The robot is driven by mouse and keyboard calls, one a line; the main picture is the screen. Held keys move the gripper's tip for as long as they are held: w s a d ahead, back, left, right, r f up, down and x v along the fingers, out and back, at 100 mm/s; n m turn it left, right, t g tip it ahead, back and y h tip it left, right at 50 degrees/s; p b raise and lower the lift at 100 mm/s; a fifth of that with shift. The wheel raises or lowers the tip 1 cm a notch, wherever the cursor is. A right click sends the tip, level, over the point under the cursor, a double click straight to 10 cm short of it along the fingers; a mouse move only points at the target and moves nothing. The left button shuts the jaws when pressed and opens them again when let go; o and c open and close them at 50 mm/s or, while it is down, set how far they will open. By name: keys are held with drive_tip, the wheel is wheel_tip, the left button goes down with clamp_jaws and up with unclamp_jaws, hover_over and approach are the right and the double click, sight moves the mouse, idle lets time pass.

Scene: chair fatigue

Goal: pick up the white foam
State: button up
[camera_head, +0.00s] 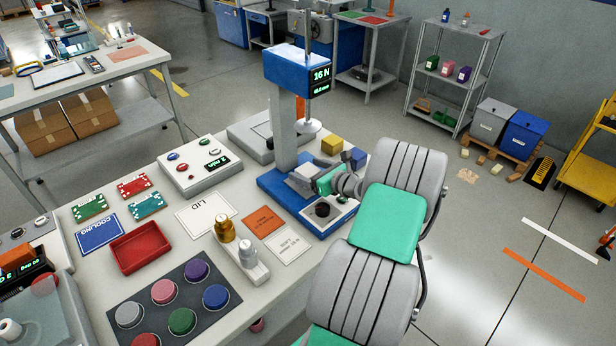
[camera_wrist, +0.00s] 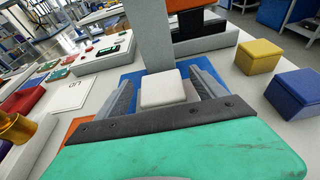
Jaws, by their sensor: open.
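The white foam (camera_wrist: 163,97) is a small pale block with rounded edges. In the wrist view it sits between the two grey fingers of my gripper (camera_wrist: 165,84), with a gap on both sides. My gripper is open around it and holds nothing. The foam is by the blue base (camera_wrist: 136,76) of the test press, in front of its grey column. Whether the foam rests on the base is hard to tell.
A yellow block (camera_wrist: 257,57) and a blue block (camera_wrist: 295,93) stand to the right on the white table. The press column (camera_head: 282,124) rises just behind my gripper, with a round plate (camera_head: 309,126) hanging above. A gold weight (camera_head: 224,230) stands in front.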

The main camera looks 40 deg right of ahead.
drive_tip(key=shift+w, duration=0.25)
drive_tip(key=shift+s, duration=0.1)
drive_tip(key=c, duration=1.5)
drive_tip(key=shift+o, duration=0.2)
